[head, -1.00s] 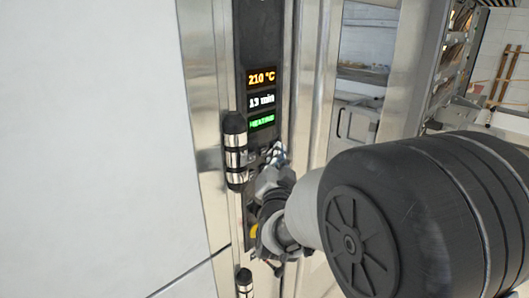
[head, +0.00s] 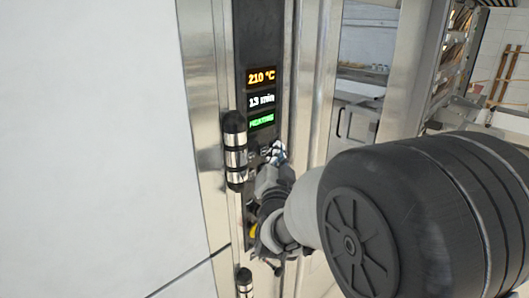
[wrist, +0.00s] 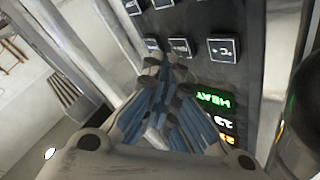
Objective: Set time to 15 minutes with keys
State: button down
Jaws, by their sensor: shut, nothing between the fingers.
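The oven's control panel (head: 258,45) is a dark upright strip. Its display (head: 261,99) reads 210 °C in orange, 13 min in white and HEATING in green. Below the display are small keys (head: 251,156), partly hidden by my gripper (head: 277,153). In the wrist view the panel appears upside down, with a °C + key (wrist: 222,48) and other keys (wrist: 180,46) in a row. My gripper (wrist: 165,64) is shut and empty, its fingertips over or just in front of the keys at the left of that row. I cannot tell whether they touch.
A dark handle with metal bands (head: 235,150) stands just left of the keys, close to my gripper. A large pale door surface (head: 90,130) fills the left. A metal rack (head: 455,60) stands at the back right.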

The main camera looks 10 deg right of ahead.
jog(key=shift+w+a, duration=0.2)
jog(key=shift+w, duration=0.05)
jog(key=shift+w+a+b, duration=0.25)
jog(key=shift+w+b, duration=0.1)
jog(key=shift+b, duration=0.1)
dwell(0.6)
jog(key=shift+s+d, duration=0.15)
jog(key=shift+s+d+b, duration=0.35)
jog(key=shift+s+b, duration=0.2)
jog(key=shift+b, duration=0.05)
jog(key=shift+f+b, duration=0.1)
jog(key=shift+b, duration=0.45)
jog(key=shift+w, duration=0.1)
jog(key=shift+w+a, duration=0.25)
